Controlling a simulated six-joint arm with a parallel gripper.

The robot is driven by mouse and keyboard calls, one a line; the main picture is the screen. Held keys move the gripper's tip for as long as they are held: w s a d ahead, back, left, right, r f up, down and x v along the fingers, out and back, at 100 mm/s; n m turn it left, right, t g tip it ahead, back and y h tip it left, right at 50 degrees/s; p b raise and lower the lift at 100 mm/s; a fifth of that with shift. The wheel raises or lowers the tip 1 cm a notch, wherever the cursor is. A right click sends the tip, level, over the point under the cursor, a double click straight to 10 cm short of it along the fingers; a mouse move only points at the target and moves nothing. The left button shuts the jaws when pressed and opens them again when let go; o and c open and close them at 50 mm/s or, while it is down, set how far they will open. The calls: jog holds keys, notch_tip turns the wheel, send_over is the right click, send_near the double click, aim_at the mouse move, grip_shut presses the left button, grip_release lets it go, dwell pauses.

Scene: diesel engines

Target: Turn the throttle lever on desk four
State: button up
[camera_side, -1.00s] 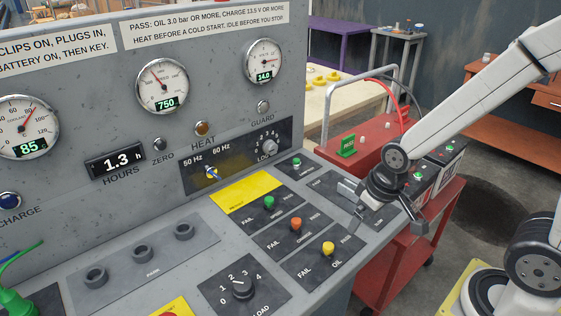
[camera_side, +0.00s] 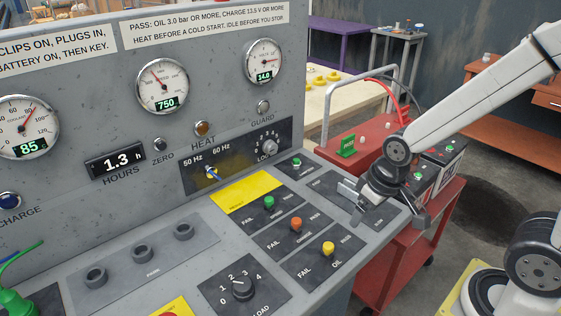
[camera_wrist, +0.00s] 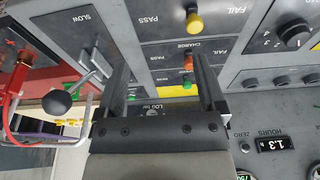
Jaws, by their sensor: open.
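The throttle lever (camera_wrist: 94,66) shows in the wrist view on a dark plate marked SLOW (camera_wrist: 84,24). It has a metal arm and a dark round knob (camera_wrist: 56,102). My gripper (camera_wrist: 158,64) is open and empty over the desk panel. The lever and knob lie to the left of the left finger, outside the jaws. Whether the finger touches the lever arm, I cannot tell.
A yellow OIL knob (camera_side: 328,248), an orange CHARGE knob (camera_side: 296,223) and a green knob (camera_side: 269,202) stand beside my gripper. A speed gauge (camera_side: 162,86) reads 750. A red cart (camera_side: 380,150) with a grey rail stands beyond the desk's right edge.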

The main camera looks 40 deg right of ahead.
jog(key=w+r+v, duration=0.1)
jog(key=w+v, duration=0.1)
jog(key=v, duration=0.8)
jog(key=w+d+g, duration=0.1)
jog(key=w+d, duration=0.1)
jog(key=d, duration=0.3)
jog(key=w+d, duration=0.2)
jog(key=d, duration=0.3)
jog(key=w+d+g, duration=0.1)
jog(key=w+d, duration=0.1)
jog(key=d, duration=0.3)
jog(key=shift+d+f+g, duration=0.2)
jog(key=shift+g, duration=0.1)
jog(key=f, duration=0.4)
jog(key=shift+d, duration=0.3)
jog(key=shift+f, duration=0.55)
jog(key=shift+f, duration=0.1)
jog(key=shift+f, duration=3.75)
grip_shut()
